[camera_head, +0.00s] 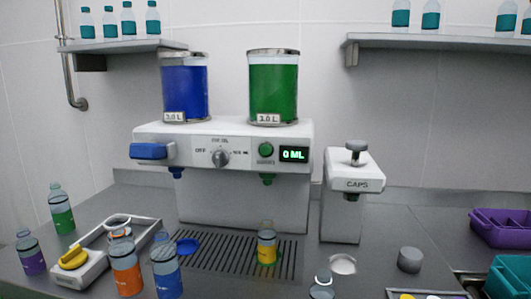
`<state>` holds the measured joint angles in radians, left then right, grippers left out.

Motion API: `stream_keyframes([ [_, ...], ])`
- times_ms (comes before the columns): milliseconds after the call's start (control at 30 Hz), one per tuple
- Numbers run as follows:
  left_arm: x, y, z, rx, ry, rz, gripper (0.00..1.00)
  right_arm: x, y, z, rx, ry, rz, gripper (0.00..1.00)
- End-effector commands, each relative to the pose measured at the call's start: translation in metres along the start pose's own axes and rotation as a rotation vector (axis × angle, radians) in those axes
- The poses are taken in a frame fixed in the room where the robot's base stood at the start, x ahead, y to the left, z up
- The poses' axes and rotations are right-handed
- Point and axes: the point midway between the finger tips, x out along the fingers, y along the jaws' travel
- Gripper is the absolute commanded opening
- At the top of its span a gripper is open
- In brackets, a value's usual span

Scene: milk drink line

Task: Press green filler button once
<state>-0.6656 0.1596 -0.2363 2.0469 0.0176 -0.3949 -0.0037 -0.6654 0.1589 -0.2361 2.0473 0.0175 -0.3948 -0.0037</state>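The green filler button (265,150) is a round green knob on the front of the white filling machine (222,132). It sits just left of a small display (293,154) that reads "0 ML" in green. The green tank (273,88), labelled 3.0 L, stands above it. A green nozzle (267,180) points down below the button. A small clear bottle with a yellow-orange band (267,243) stands upright on the drip grate (222,258), beneath the green nozzle. Nothing covers the button. Neither of my grippers shows in this view.
A blue tank (184,88), a blue lever (149,151) and a grey dial (220,158) are on the machine's left. A CAPS dispenser (343,220) stands right. Several bottles, including an orange one (126,273), crowd the front left. A purple bin (500,228) is far right.

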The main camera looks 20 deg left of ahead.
Motion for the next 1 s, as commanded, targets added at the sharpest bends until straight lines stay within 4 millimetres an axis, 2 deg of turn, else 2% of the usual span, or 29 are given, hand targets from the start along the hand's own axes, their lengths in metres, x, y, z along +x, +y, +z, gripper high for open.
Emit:
stream_keyframes([
  [33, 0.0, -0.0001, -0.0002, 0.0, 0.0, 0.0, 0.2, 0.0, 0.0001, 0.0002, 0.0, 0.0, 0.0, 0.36],
  [300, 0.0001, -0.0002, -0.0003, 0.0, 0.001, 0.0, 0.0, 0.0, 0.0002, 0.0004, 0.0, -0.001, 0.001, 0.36],
  [1000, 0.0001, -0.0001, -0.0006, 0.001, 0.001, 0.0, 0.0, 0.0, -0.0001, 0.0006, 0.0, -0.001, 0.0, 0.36],
])
